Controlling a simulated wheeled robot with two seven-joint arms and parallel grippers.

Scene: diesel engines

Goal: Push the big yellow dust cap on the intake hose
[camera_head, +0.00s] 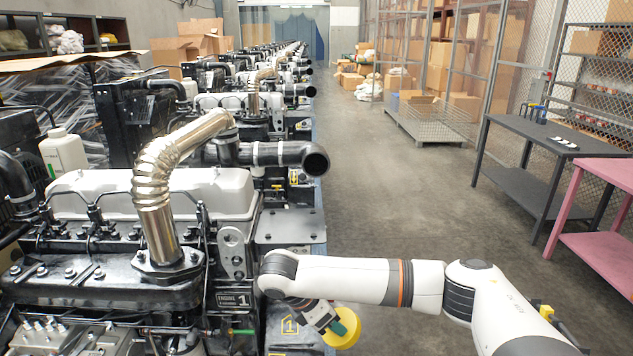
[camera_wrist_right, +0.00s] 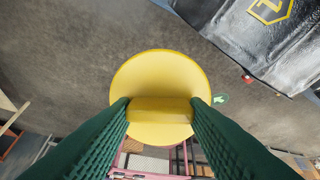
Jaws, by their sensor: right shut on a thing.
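The big yellow dust cap (camera_head: 343,328) is held by my right gripper (camera_head: 327,322), low beside the near engine in the head view. In the right wrist view the cap (camera_wrist_right: 160,75) shows as a round disc with a raised grip bar. The green fingers of my right gripper (camera_wrist_right: 160,110) are shut on that bar. The black intake hose (camera_head: 280,155) sticks out to the right from the near engine, and its round end (camera_head: 316,160) is open and uncovered. The cap is below the hose end and apart from it. My left gripper is not in view.
The near engine (camera_head: 120,200) has a shiny metal exhaust pipe (camera_head: 160,180) rising beside the hose. More engines stand in a row behind. A dark table (camera_head: 540,150) and a pink table (camera_head: 600,230) stand at the right. The floor aisle (camera_head: 390,200) between is clear.

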